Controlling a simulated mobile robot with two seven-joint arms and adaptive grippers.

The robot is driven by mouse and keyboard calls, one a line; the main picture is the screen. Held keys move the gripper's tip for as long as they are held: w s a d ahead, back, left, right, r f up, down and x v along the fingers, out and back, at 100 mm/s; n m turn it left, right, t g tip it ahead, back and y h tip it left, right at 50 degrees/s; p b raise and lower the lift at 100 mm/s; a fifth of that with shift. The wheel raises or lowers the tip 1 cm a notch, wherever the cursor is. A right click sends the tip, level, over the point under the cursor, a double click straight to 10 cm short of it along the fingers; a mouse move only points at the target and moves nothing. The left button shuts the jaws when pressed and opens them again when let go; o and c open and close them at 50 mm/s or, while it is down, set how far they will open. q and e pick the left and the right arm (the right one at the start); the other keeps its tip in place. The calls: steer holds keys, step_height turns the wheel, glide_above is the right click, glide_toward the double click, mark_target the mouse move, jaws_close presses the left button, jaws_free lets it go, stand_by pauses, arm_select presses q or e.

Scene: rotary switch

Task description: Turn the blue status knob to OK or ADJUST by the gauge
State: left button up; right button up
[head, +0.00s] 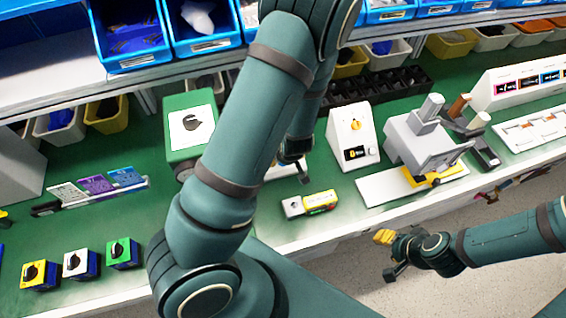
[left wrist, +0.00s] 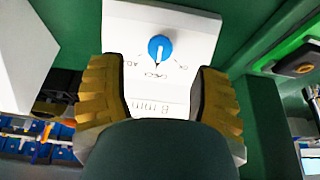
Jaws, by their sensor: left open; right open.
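The blue knob (left wrist: 161,48) sits on a white panel (left wrist: 190,22) in the left wrist view. Its pale mark points down toward CHECK; ADJ is printed to the left and OK to the right. My left gripper (left wrist: 158,75) is open, its yellow ridged fingers on either side below the knob, not closed on it. In the head view my left arm hides the knob. My right gripper (head: 387,254) is open and empty at the lower right, beyond the bench's front edge. I cannot tell for sure which device is the gauge.
A green box with a dial (head: 193,126) stands left of my left arm. A yellow-cased meter (head: 318,202) lies near the bench edge. A white device with a yellow knob (head: 355,138) and a grey fixture (head: 420,140) stand to the right. Knob blocks (head: 75,264) are at the left.

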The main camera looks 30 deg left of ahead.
arm_select(q)
steer(key=b+x, duration=0.1)
steer(key=x, duration=0.4)
steer(key=shift+a+f, duration=0.1)
steer(key=shift+f, duration=0.1)
steer(key=shift+w, duration=0.1)
jaws_close()
